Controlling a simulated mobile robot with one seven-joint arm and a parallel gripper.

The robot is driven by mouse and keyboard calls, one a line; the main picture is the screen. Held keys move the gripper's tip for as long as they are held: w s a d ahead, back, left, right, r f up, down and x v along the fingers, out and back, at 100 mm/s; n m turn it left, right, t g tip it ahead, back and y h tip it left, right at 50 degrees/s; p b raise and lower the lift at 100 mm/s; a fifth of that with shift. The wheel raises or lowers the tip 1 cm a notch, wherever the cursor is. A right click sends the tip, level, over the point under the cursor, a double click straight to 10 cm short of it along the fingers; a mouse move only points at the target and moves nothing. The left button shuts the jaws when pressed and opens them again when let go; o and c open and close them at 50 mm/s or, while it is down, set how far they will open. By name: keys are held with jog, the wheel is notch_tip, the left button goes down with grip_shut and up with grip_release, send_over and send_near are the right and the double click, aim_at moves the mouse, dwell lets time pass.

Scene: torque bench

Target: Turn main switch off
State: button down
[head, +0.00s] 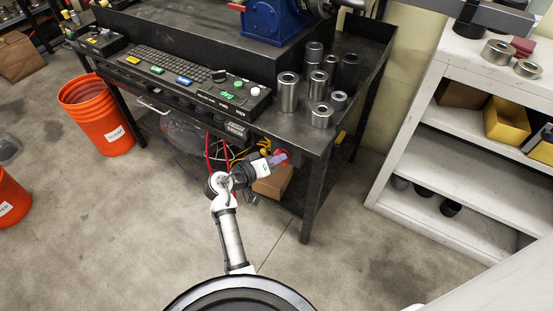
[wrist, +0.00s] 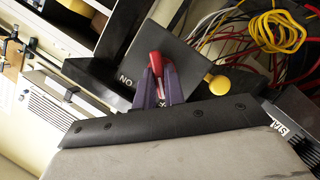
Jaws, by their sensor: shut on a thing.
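The main switch shows in the wrist view as a red handle (wrist: 155,64) on a dark grey box (wrist: 190,62). Part of a label reading "NO" is on the box beside the handle. My gripper (wrist: 156,84) has two purple fingers, shut on the red handle with its end sticking out past them. In the head view my gripper (head: 276,160) is below the bench's front edge, near its right front leg. A little of the red switch (head: 283,153) shows there; the fingers and arm hide the rest.
A yellow knob (wrist: 218,83) sits beside the box. Yellow, red and white cables (wrist: 275,35) hang nearby. The black bench (head: 190,62) carries a control panel (head: 232,92) and metal cylinders (head: 320,86). White shelves (head: 440,140) stand right; orange buckets (head: 97,115) stand left.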

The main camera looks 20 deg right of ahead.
dwell(0.4)
jog(key=c, duration=1.5)
grip_release()
jog(key=b+v, duration=0.2)
jog(key=v, duration=1.1)
jog(key=shift+s+a, duration=0.15)
jog(key=shift+a, duration=0.25)
